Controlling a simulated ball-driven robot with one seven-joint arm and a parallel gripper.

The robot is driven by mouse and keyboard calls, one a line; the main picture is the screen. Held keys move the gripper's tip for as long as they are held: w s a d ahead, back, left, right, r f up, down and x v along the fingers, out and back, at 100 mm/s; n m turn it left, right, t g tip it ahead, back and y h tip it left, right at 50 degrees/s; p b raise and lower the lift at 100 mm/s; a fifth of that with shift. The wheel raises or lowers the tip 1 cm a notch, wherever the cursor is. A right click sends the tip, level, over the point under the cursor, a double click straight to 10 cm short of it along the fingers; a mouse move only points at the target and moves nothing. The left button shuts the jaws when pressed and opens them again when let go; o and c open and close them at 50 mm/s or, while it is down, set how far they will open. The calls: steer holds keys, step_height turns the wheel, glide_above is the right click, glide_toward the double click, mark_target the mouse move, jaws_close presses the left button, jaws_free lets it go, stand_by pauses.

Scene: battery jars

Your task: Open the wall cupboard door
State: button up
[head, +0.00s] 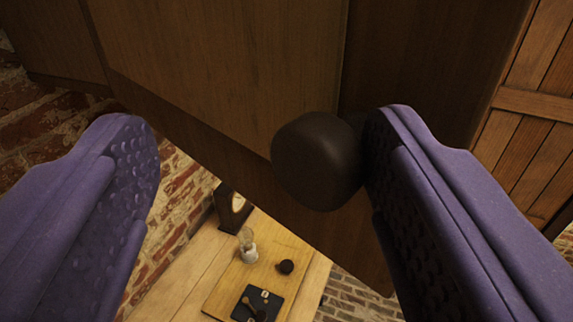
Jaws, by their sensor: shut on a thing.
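The wall cupboard door (215,70) is a brown wooden panel across the top of the head view. Its dark round knob (317,160) is at the middle, near the seam with a darker panel at the right. My gripper (255,165) has two purple fingers, and the knob is between them. The gripper is shut on the knob. The knob is against the right finger's tip, while a gap shows in the picture between it and the left finger. The door looks closed.
Below is a wooden table (178,262) with a board (285,248) on it. A clock (231,209), a glass lamp-like object (247,246), a dark round thing (286,267) and a dark tray (256,302) stand there. A plank door (540,95) is at right, brick wall (45,125) at left.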

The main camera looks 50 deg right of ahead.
steer(key=shift+f, duration=0.1)
steer(key=b+v, duration=0.2)
steer(key=v, duration=0.5)
steer(key=shift+s+a, duration=0.2)
steer(key=shift+s, duration=0.15)
